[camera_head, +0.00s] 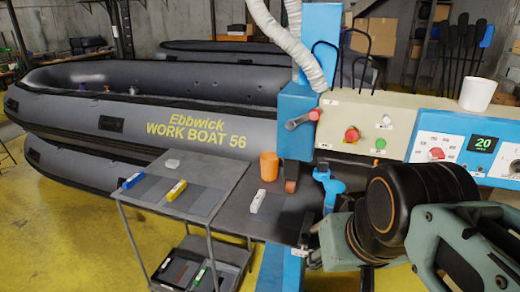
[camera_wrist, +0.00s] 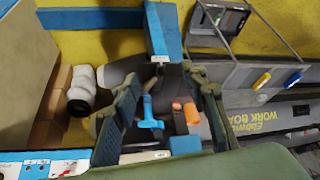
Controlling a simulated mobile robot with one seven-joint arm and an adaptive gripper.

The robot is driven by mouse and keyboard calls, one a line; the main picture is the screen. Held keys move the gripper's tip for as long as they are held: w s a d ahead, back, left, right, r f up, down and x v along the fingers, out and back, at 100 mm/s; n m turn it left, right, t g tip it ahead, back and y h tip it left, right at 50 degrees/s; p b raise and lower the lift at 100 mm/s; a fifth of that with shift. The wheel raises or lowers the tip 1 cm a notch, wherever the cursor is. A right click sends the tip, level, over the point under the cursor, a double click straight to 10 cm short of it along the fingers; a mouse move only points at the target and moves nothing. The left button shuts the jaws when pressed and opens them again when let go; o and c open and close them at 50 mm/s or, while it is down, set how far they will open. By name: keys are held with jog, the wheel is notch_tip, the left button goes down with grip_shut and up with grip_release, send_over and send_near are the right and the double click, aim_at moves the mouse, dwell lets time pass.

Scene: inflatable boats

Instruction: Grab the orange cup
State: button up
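The orange cup (camera_head: 268,167) stands upright at the back of the dark work surface (camera_head: 232,211), just left of the blue machine post. In the wrist view the orange cup (camera_wrist: 191,113) shows between my fingers, closer to the right one. My gripper (camera_wrist: 165,88) is open, its two fingers wide apart with nothing held between them. In the head view my arm fills the lower right, to the right of the cup and clear of it; the fingertips are hard to make out there.
A blue tool (camera_head: 328,186) stands right of the cup, beside the machine post (camera_head: 297,120). A small white block (camera_head: 257,201) lies in front of the cup. Yellow (camera_head: 176,190) and blue (camera_head: 133,180) handled items lie left.

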dwell(0.4)
notch_tip(320, 180, up, 3)
jog(key=p, duration=0.3)
jog(key=shift+c, duration=0.5)
jog(key=shift+r+p, duration=0.3)
jog(key=shift+c, duration=1)
jog(key=shift+f, duration=0.15)
